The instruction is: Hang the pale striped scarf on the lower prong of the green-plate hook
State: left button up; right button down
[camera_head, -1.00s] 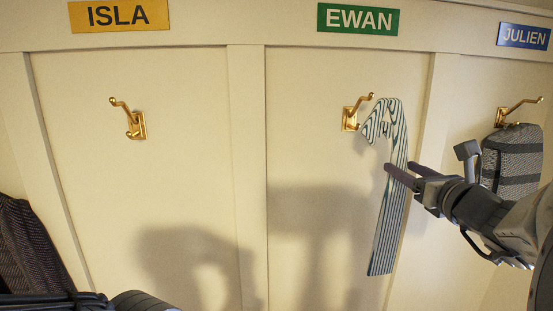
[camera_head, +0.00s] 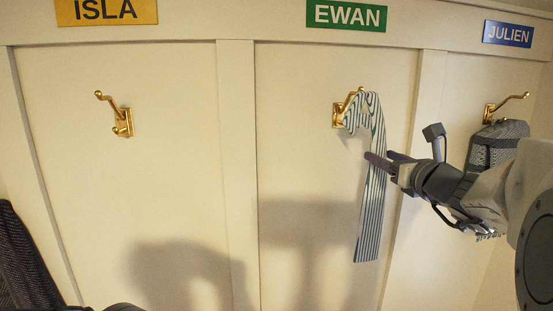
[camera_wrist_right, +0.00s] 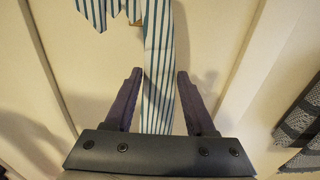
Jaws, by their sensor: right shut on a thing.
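The pale scarf with dark stripes (camera_head: 371,215) hangs in front of the wall panel in the head view. Its folded top is right at the brass hook (camera_head: 338,116) under the green EWAN plate (camera_head: 346,16). The upper prong shows above the fold; the lower prong is hidden by the scarf, so I cannot tell whether the cloth is over it. My right gripper (camera_head: 377,158) is shut on the scarf below the fold. In the right wrist view the scarf (camera_wrist_right: 157,60) runs between my right gripper's fingers (camera_wrist_right: 160,75). My left gripper is out of view.
A brass hook (camera_head: 122,117) under the yellow ISLA plate (camera_head: 106,11) is empty. A dark garment (camera_head: 25,260) is at the lower left. Raised vertical strips divide the panels.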

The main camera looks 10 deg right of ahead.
jog(key=w+f+b, duration=0.1)
jog(key=w+b, duration=0.3)
jog(key=w, duration=0.4)
jog(key=shift+d+f, duration=0.2)
jog(key=shift+d, duration=0.05)
dwell(0.4)
dwell(0.5)
jog(key=shift+c, duration=0.8)
grip_release()
jog(key=shift+s+b, duration=0.1)
jog(key=shift+b, duration=0.2)
